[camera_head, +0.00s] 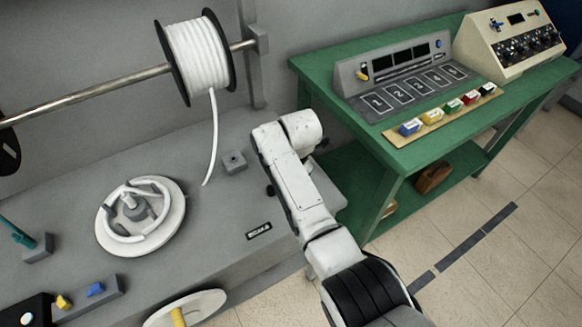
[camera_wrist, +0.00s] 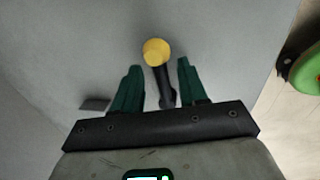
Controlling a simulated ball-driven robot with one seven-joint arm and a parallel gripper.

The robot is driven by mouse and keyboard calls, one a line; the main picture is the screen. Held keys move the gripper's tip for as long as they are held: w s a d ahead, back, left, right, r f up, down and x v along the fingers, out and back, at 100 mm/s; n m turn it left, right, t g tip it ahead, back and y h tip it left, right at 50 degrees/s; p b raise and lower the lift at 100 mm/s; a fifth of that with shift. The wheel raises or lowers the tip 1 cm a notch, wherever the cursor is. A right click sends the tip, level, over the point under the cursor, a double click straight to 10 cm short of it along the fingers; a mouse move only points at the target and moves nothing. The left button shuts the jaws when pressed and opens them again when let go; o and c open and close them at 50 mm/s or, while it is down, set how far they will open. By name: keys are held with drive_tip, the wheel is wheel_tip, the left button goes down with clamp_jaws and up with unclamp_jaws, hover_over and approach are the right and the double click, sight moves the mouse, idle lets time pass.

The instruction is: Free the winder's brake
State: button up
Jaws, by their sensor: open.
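In the wrist view a dark lever (camera_wrist: 165,88) with a round yellow knob (camera_wrist: 156,51) stands out from a grey surface. I take it for the brake lever. My gripper (camera_wrist: 160,66) is open, with a dark green finger on each side of the lever. There is a gap to both fingers, and the knob lies at or just past the fingertips. In the head view the grey winder (camera_head: 205,250) carries a white wound ring (camera_head: 172,220). My arm hides the gripper and this lever there.
A cable reel (camera_head: 195,55) hangs on a steel bar (camera_head: 90,92), its white cable hanging down. A green bench (camera_head: 420,150) with control boxes stands at the right. A teal lever (camera_head: 18,235) is at the left. Tiled floor is open at lower right.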

wheel_tip(320, 180, up, 10)
drive_tip(key=s+d, duration=0.1)
drive_tip(key=shift+s, duration=0.3)
drive_tip(key=shift+d+r, duration=0.1)
idle(0.4)
